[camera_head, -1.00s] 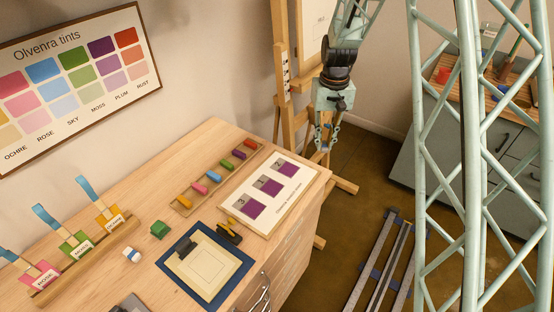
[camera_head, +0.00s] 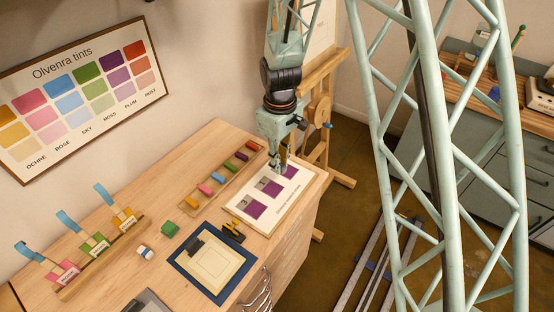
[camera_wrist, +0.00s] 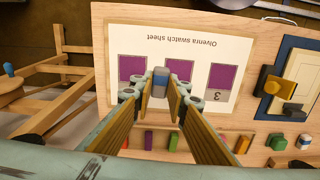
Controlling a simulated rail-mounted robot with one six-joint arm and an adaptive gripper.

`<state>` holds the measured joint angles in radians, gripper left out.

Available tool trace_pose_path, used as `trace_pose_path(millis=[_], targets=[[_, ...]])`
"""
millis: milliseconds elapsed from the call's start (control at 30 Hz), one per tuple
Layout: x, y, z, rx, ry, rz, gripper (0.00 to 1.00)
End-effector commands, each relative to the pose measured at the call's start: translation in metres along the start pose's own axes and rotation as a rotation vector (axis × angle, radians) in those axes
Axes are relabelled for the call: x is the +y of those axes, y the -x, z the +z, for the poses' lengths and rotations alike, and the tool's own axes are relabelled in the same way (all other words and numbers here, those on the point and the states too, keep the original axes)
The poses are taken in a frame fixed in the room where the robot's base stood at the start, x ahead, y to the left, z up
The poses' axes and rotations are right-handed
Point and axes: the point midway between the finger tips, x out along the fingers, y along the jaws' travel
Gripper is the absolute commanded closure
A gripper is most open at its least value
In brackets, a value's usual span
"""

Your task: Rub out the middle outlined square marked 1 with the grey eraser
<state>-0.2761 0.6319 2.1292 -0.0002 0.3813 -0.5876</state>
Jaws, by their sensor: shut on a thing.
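The swatch sheet (camera_head: 284,205) lies on a board at the table's right end. It bears a row of three purple squares. The near one (camera_head: 255,208) has a 3 beside it. The middle purple square (camera_head: 273,187) has a small label beside it that I cannot read, and the far purple square (camera_head: 291,171) is partly behind the gripper. My gripper (camera_head: 280,168) is over the sheet near the middle and far squares. In the wrist view its fingers are shut on a grey eraser (camera_wrist: 160,82) beside the middle square (camera_wrist: 180,68). I cannot tell whether the eraser touches the sheet.
A rack of coloured sticks (camera_head: 205,190) lies left of the sheet. A dark blue mat (camera_head: 178,262) with a cream pad, a yellow-and-black item (camera_head: 233,231), a green block (camera_head: 169,229) and a white-and-blue piece (camera_head: 145,252) are nearer. An easel (camera_head: 325,125) stands behind the table.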

Motion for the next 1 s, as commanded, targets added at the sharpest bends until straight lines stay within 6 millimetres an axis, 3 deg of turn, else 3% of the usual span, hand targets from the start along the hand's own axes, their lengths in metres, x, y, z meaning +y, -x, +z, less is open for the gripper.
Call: trace_pose_path(millis=[200, 667, 1000], targets=[[-0.012, 0.003, -0.001, 0.001, 0.052, 0.001, 0.94], [-0.012, 0.002, -0.001, 0.001, 0.053, 0.0, 0.94], [-0.012, -0.012, -0.001, 0.0, 0.052, 0.0, 0.94]])
